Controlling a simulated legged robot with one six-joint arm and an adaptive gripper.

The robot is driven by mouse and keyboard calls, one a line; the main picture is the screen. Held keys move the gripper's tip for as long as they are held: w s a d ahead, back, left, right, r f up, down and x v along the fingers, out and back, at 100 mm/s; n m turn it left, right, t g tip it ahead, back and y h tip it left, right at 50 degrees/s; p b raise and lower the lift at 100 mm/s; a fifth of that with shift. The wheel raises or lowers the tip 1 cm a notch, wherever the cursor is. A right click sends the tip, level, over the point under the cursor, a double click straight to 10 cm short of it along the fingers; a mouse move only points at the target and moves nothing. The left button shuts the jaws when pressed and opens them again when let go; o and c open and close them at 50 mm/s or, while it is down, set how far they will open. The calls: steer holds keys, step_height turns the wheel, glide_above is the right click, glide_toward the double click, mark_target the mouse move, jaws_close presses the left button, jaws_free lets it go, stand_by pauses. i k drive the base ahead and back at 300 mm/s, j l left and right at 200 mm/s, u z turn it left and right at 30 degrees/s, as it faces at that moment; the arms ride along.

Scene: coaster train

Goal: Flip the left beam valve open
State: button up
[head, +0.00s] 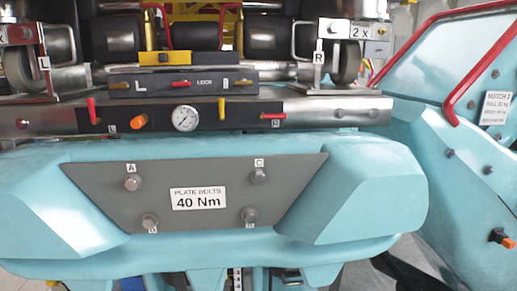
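The steel beam (340,110) crosses the picture above the turquoise front body. At its left end is a small valve with a red lever (92,110), pointing up, beside a small label that looks like L. On the right of the beam's dark panel is another valve with a red lever (272,116), lying sideways above a label R. A yellow lever (222,109) stands upright between them. My gripper is not in view.
An orange knob (138,122) and a round gauge (185,118) sit between the levers. A lock panel (190,83) with yellow levers is above. The grey bolt plate (215,170) is below. A red rail (450,75) borders the turquoise body at right.

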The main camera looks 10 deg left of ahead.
mark_target(95, 121)
steer(key=j+u, duration=0.1)
steer(key=u, duration=0.4)
steer(key=k+j+u, duration=0.1)
steer(key=u, duration=0.35)
steer(key=j+u, duration=0.15)
steer(key=u, duration=0.35)
